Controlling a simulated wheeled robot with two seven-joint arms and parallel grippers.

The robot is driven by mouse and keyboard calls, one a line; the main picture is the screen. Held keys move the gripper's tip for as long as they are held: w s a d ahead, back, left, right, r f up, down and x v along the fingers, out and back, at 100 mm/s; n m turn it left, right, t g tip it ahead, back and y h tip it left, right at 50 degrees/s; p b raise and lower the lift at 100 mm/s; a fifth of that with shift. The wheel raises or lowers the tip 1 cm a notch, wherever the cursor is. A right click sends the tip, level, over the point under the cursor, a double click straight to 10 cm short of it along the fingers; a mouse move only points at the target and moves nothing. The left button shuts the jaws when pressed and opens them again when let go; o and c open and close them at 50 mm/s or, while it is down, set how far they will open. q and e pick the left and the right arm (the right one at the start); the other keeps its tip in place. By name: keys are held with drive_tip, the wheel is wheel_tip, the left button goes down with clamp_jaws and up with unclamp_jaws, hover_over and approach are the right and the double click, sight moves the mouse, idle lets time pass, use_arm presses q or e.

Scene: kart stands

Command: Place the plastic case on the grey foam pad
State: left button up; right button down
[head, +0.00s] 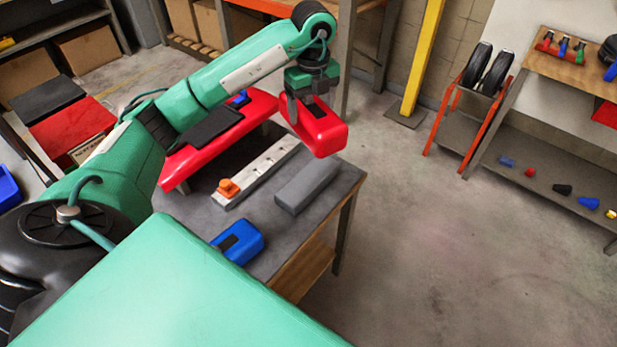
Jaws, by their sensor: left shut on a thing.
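A red plastic case (322,133) with a dark patch on top is in my left gripper (306,98), which points down and is shut on it. The case is held tilted in the air, near the far right part of the workbench. The grey foam pad (307,187) is a long block lying on the grey bench top, below and in front of the case in the picture. The pad's top is bare. My right gripper is not in view.
On the bench (270,263), a pale bar (257,172) with an orange piece (228,188) lies left of the pad. A blue case (238,242) lies near the front edge. A long red part (172,177) stands behind. The floor at right is clear before an orange-framed rack (437,128).

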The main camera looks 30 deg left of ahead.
use_arm(q)
drive_tip(key=n, duration=0.2)
drive_tip(key=a+r+n, duration=0.1)
drive_tip(key=n, duration=0.1)
drive_tip(key=shift+w+a, duration=0.1)
drive_tip(key=shift+w, duration=0.2)
drive_tip(key=p, duration=0.2)
hover_over(308, 178)
wheel_tip(308, 178, down, 16)
wheel_tip(308, 178, down, 4)
drive_tip(key=shift+r+p, duration=0.15)
drive_tip(key=shift+p, duration=0.4)
drive_tip(key=shift+w, duration=0.1)
drive_tip(key=shift+f, duration=0.25)
drive_tip(key=o, duration=1.2)
drive_tip(key=shift+c, duration=0.2)
